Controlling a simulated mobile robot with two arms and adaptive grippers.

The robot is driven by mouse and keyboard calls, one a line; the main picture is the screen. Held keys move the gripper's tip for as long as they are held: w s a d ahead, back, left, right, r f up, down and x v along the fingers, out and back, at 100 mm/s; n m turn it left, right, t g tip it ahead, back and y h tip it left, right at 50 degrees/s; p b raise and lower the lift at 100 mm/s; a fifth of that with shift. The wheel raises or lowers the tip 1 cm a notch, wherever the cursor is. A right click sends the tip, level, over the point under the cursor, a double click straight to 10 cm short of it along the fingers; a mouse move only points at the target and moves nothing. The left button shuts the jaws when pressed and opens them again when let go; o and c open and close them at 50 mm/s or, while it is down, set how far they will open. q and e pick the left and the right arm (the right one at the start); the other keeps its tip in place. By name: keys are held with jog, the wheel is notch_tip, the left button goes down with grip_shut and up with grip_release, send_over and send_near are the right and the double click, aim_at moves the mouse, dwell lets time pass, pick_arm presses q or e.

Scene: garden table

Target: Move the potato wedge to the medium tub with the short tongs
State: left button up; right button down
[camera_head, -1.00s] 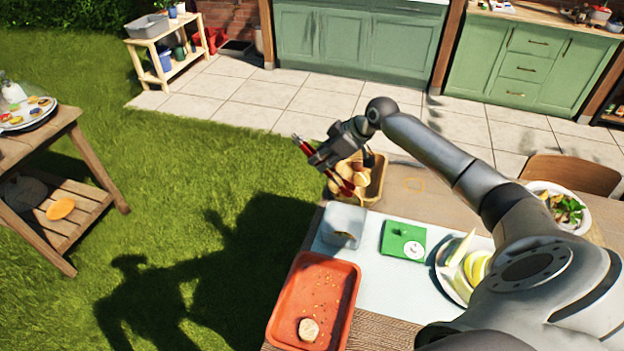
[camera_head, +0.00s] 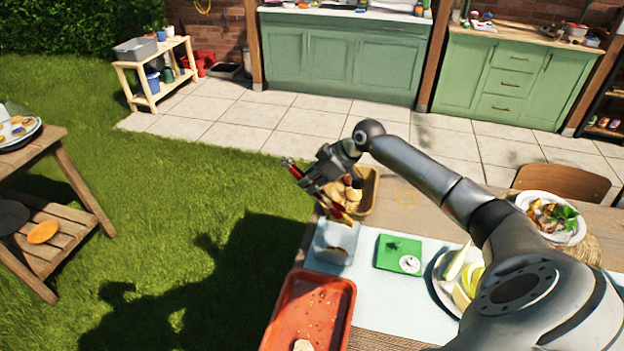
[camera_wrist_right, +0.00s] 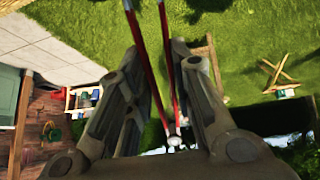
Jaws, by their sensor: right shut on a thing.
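My right gripper (camera_head: 322,175) is shut on the red short tongs (camera_wrist_right: 140,50), whose two arms also show in the wrist view, slightly apart. In the head view the tongs point down, their tips over the back edge of a grey see-through tub (camera_head: 333,246). A small orange-brown patch shows in the tub; I cannot tell what it is. Behind the tongs a tan basket (camera_head: 371,192) holds several yellow-brown pieces. I cannot tell whether a potato wedge is between the tips, as they blend with these pieces. My left gripper is not in view.
A green scale-like box (camera_head: 392,246) stands right of the tub. A red tray (camera_head: 320,308) with crumbs and a round piece lies in front. Lawn lies left of the table.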

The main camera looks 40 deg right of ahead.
notch_tip(320, 180, down, 5)
jog(key=b, duration=0.4)
jog(key=c, duration=1.7)
grip_release()
jog(key=shift+o, duration=0.2)
notch_tip(320, 180, up, 10)
jog(key=p, duration=0.9)
